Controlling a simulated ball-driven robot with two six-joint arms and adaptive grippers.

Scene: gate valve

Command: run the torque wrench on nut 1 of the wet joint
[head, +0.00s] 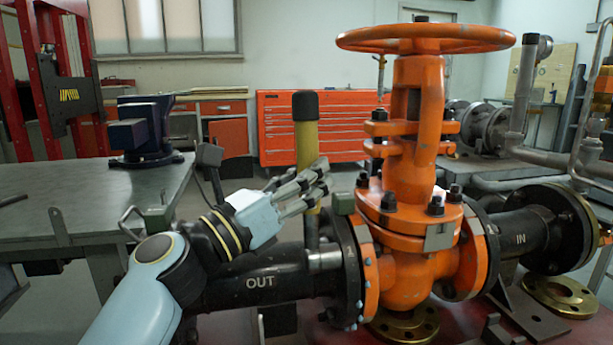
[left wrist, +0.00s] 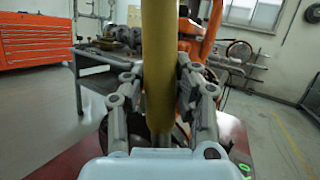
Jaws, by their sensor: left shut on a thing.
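The torque wrench (head: 306,138) has a yellow handle with a black end and stands upright in the head view. Its yellow handle (left wrist: 158,60) also runs up the middle of the left wrist view. My left gripper (head: 318,180) is shut around the lower handle; its fingers (left wrist: 157,90) lie on both sides of it. The wrench's grey socket end (head: 324,261) is low, right beside the black OUT flange (head: 350,268). I cannot tell whether it sits on a nut. Bluish bolt ends show on the orange valve flange (head: 372,285). Nut 1 cannot be singled out.
The orange gate valve (head: 415,150) with its handwheel (head: 425,38) rises right of the wrench. The black OUT pipe (head: 265,280) runs below my forearm. A workbench (head: 80,195) with a vise (head: 145,130) stands left. Gold flanges (head: 560,292) lie below the IN pipe (head: 520,238).

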